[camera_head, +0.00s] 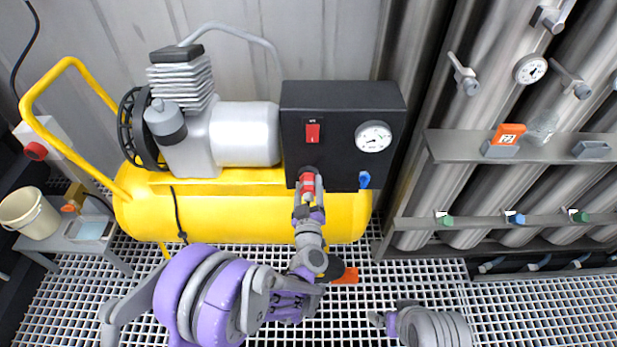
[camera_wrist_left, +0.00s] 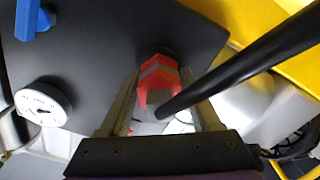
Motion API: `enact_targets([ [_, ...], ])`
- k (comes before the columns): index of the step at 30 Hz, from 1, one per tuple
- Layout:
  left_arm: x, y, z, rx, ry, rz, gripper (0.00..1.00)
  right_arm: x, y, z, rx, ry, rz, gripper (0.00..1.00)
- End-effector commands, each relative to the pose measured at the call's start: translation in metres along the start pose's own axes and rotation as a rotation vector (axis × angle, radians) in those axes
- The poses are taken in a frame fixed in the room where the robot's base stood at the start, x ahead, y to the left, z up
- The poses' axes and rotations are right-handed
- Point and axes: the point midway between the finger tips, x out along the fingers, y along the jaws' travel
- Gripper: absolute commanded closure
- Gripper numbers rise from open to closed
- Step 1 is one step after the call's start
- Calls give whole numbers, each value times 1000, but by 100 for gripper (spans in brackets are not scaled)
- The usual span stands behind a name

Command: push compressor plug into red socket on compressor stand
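The yellow compressor (camera_head: 225,215) carries a black control box (camera_head: 345,100) with a red rocker switch (camera_head: 313,132) and a round gauge (camera_head: 374,136). At the box's lower left front, my left gripper (camera_head: 308,188) is around a red plug-like piece (camera_head: 307,182). In the left wrist view this red piece (camera_wrist_left: 160,72), with a grey band and grey end, sits between both fingertips, which appear to touch its sides. Its far end meets a dark round fitting (camera_wrist_left: 158,54) on the box. How deep it sits is hidden. My right gripper (camera_head: 388,320) is low at the bottom, partly hidden.
A black cable (camera_wrist_left: 245,65) crosses in front of the left gripper. A blue valve handle (camera_head: 364,180) is right of the gripper. A white box with a red round part (camera_head: 36,151) is far left, above a bucket (camera_head: 29,214). Shelves (camera_head: 550,147) and vessels stand right. Grated floor lies below.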

Motion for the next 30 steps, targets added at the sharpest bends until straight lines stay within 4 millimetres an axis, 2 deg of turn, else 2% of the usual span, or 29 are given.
enact_targets([
  [1, 0, 0, 0, 0, 0, 0, 47, 0, 0, 0, 0, 0, 0, 5],
  [10, 0, 0, 0, 0, 0, 0, 100, 0, 0, 0, 0, 0, 0, 5],
  [19, -2, 0, 0, 0, 0, 0, 100, 0, 0, 0, 0, 0, 0, 5],
  [30, -16, 0, 0, 1, 0, 1, 100, 2, 0, 0, 0, 0, 0, 5],
])
